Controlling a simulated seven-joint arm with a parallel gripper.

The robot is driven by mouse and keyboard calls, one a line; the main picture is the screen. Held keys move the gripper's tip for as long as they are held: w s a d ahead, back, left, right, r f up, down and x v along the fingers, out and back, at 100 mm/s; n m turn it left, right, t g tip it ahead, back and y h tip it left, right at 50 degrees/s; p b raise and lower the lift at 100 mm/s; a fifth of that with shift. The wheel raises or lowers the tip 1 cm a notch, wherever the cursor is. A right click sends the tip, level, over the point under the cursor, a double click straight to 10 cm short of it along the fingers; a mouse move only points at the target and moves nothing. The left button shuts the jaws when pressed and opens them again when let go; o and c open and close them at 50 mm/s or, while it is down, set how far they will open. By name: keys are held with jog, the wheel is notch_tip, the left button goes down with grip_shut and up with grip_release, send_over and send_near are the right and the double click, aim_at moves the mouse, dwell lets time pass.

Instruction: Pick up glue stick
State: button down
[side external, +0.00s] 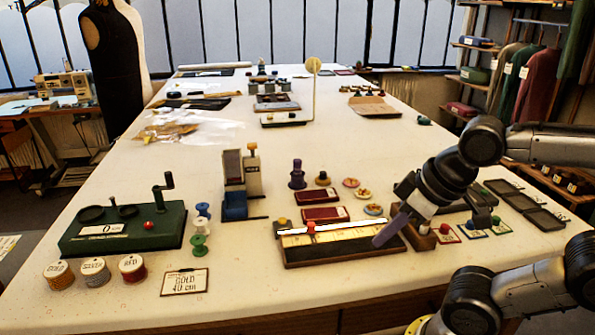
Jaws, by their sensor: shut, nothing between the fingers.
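I cannot tell for sure which thing is the glue stick. A small upright purple piece (297,174) stands near the table's middle, behind two dark red trays. A thin white strip (330,227) lies along the top of a dark measuring board (345,249). My gripper (381,240) points down and left over the board's right end. Its greyish purple fingers look closed together with nothing between them. It is well to the right of the purple piece. I cannot tell whether the fingertips touch the board.
A blue and beige device (240,185) stands left of the purple piece. Small discs (350,183) and dark trays (525,205) lie right.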

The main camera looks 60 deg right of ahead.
jog(key=shift+c, duration=2.4)
grip_release()
